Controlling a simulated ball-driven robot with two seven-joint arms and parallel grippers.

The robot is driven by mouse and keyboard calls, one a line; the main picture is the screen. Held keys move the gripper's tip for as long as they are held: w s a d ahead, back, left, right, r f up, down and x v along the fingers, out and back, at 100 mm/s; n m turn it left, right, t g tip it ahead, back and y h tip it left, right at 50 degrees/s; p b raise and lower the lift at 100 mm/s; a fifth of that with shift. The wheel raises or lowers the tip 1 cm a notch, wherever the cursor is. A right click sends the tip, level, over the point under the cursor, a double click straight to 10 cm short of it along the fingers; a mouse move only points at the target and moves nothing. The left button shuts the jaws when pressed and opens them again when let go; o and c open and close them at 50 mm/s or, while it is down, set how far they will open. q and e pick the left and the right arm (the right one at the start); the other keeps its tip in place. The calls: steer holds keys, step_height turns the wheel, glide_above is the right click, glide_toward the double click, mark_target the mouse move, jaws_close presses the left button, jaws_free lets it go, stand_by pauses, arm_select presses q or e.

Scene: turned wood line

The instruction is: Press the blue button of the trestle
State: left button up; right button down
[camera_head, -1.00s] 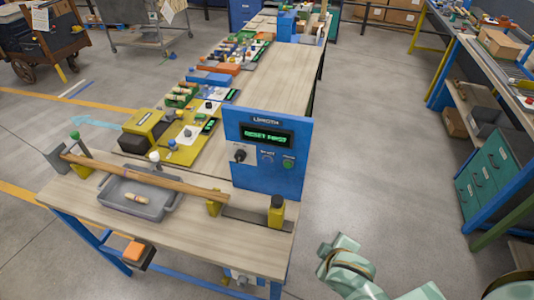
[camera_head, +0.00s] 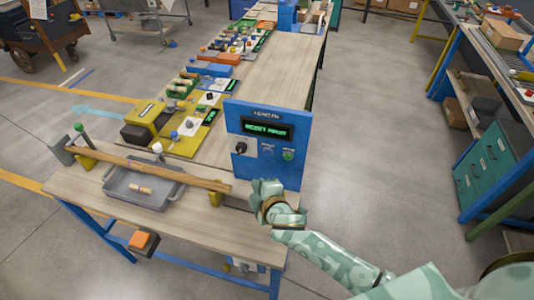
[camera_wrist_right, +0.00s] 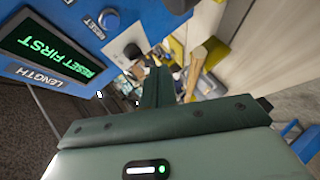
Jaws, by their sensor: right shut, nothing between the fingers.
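The blue panel (camera_head: 264,178) stands upright on the wooden-topped trestle table (camera_head: 130,209). Its lit display reads "RESET FIRST", clearest in the right wrist view (camera_wrist_right: 50,42). The small round blue button (camera_head: 267,151) sits below the display, between a black knob (camera_head: 240,147) and a green button (camera_head: 288,155). The blue button, labelled RESET, also shows in the right wrist view (camera_wrist_right: 108,19). My right gripper (camera_head: 264,184) is shut and empty, in front of the panel's lower part, below and apart from the blue button. My left gripper is not in view.
A long wooden bar (camera_head: 150,168) lies across yellow supports, over a grey tray (camera_head: 120,189) with a small wooden piece. An orange box (camera_head: 140,241) hangs at the table's front edge. Several parts line the bench behind.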

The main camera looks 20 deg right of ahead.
mark_target(267, 153)
steer(key=shift+w+d, duration=0.1)
steer(key=w+d+b, duration=0.1)
steer(key=w+d, duration=0.3)
steer(key=w, duration=0.3)
steer(key=shift+d, duration=0.4)
steer(key=shift+w, duration=0.1)
stand_by(1.8)
steer(key=shift+w+d, duration=0.25)
steer(key=shift+w, duration=0.05)
steer(key=shift+w+d, duration=0.2)
steer(key=shift+w, duration=0.1)
stand_by(0.6)
stand_by(0.4)
steer(key=shift+s+a+p, duration=0.35)
steer(key=shift+s+a, duration=0.1)
steer(key=shift+s, duration=0.25)
